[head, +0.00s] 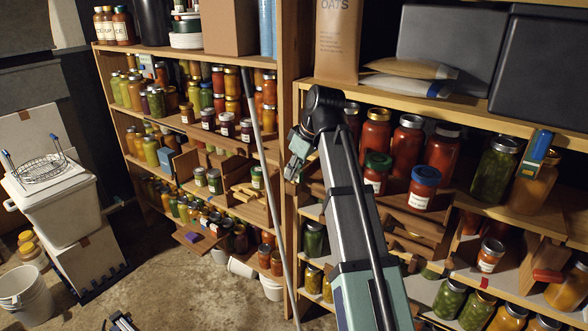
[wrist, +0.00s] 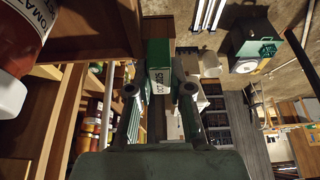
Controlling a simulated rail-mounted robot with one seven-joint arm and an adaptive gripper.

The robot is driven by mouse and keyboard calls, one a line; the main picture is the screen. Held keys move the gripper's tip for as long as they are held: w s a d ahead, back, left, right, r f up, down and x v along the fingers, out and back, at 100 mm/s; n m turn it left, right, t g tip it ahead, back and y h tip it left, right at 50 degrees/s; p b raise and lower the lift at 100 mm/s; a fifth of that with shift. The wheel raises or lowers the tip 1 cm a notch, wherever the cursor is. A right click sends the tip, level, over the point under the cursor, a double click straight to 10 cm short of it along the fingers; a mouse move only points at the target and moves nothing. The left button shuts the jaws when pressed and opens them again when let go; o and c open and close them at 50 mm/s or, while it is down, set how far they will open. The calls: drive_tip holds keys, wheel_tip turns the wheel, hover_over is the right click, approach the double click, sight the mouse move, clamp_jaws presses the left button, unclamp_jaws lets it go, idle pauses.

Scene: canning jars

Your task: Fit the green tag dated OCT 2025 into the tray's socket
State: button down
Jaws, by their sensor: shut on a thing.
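My gripper (head: 296,165) is at the end of the raised arm, in front of the shelf upright in the head view. In the wrist view my gripper (wrist: 160,89) is shut on a green tag (wrist: 158,54). A pale label with dark lettering shows on the tag's near face; it ends in what looks like 2025, turned sideways. The tag is too small to make out in the head view. A low wooden tray (head: 193,240) with a purple block juts from the lower left shelf; I cannot tell whether it is the task's tray. No socket can be made out.
A jar with a tomato label (wrist: 28,40) and wooden boards (wrist: 88,25) lie close to the gripper's left in the wrist view. Red jars (head: 375,130) crowd the right shelf. A grey pole (head: 262,150) stands before the left shelf. The floor (head: 155,285) is partly clear.

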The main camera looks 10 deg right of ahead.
drive_tip(key=shift+f, duration=0.35)
drive_tip(key=c, duration=1)
unclamp_jaws()
drive_tip(key=v, duration=1.2)
drive_tip(key=shift+w+a, duration=0.1)
